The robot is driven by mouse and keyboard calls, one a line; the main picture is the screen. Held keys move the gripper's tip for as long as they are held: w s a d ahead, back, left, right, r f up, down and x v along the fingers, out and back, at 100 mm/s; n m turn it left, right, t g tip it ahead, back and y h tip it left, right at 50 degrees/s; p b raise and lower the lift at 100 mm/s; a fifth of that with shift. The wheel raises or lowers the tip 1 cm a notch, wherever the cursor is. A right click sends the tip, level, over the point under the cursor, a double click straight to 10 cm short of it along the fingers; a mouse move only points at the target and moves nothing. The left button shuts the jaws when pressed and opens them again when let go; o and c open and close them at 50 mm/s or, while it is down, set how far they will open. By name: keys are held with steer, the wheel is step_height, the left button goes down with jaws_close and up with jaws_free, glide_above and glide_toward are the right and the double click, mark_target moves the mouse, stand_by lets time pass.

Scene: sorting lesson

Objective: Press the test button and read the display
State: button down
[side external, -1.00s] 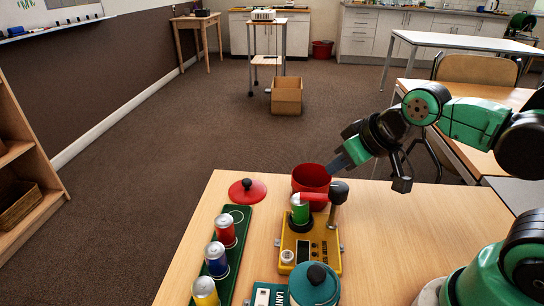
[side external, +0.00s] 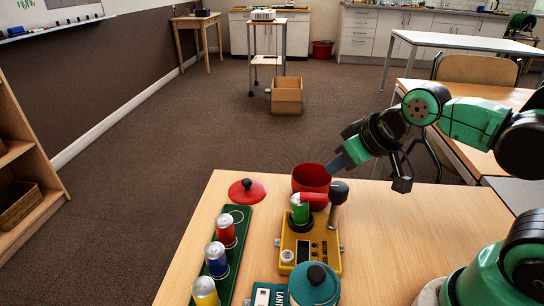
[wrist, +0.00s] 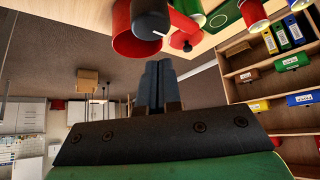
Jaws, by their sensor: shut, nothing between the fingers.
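The yellow tester (side external: 325,263) lies on the wooden table, with a green can-shaped cell (side external: 300,211) upright in its holder beside a red part (side external: 314,197). A small dark display (side external: 303,250) is on its front, too small to read. A pale round button (side external: 288,256) sits left of the display. A dark-knobbed lever (side external: 338,190) stands at its back right. My gripper (side external: 338,164) is shut and empty, above and behind the tester near the red pot, apart from the button. In the wrist view its dark fingers (wrist: 158,78) are together.
A red pot (side external: 311,176) stands behind the tester, its lid (side external: 247,189) to the left. A green tray (side external: 232,256) holds red, blue and yellow cells, with one empty ring. The table's right part is clear.

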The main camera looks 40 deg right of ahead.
mark_target(288, 258)
stand_by(0.6)
steer(key=shift+a+f+m, duration=0.1)
steer(key=shift+a+m, duration=0.3)
steer(key=shift+a, duration=0.15)
steer(key=s+a+m+h, duration=0.1)
steer(key=a+m, duration=0.9)
steer(key=shift+s+f, duration=0.1)
steer(key=shift+f, duration=4.35)
steer(key=shift+r, duration=2.5)
